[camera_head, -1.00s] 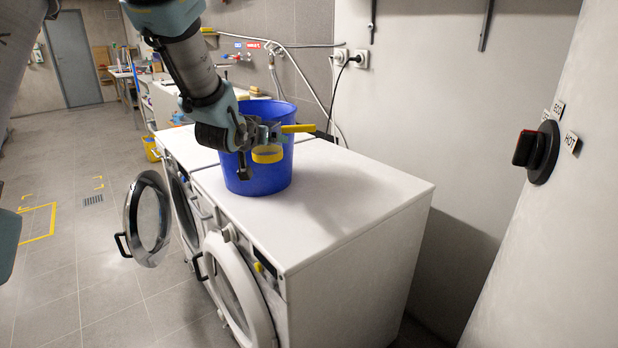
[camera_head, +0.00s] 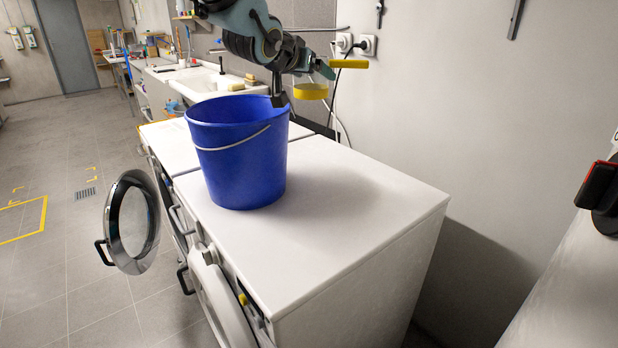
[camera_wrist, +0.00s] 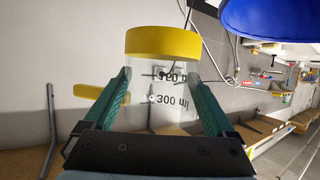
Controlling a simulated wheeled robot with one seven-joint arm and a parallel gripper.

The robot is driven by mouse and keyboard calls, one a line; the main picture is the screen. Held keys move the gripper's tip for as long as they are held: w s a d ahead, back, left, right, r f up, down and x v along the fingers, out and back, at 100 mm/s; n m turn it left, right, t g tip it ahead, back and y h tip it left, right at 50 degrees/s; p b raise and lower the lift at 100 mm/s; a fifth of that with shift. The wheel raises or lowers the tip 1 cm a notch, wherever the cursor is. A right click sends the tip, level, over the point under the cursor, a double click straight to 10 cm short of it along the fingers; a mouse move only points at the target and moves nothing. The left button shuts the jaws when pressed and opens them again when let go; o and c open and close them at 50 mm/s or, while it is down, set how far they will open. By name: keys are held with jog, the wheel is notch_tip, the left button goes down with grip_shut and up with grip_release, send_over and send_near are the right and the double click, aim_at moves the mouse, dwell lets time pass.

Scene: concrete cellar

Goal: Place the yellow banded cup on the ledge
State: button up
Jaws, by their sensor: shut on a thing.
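The yellow banded cup (camera_wrist: 162,43) is clear, with a wide yellow band and printed ml marks. My gripper (camera_wrist: 160,75) is shut on its clear body, a teal finger on each side. In the head view the cup's yellow band (camera_head: 311,91) hangs below my gripper (camera_head: 308,74), in the air to the right of the bucket's rim.
A blue bucket (camera_head: 238,165) stands on the white washing machine (camera_head: 350,225), whose top is clear to the right. Round machine doors (camera_head: 132,222) stand open in front. Sockets (camera_head: 367,45) and wall brackets (camera_head: 515,18) are on the back wall.

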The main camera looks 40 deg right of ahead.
jog(key=f+p, duration=0.3)
jog(key=f, duration=1.1)
jog(key=f+p, duration=0.3)
jog(key=f, duration=1.1)
jog(key=shift+w+d, duration=0.15)
jog(key=shift+d, duration=0.05)
jog(key=o, duration=1.1)
jog(key=shift+c, duration=0.2)
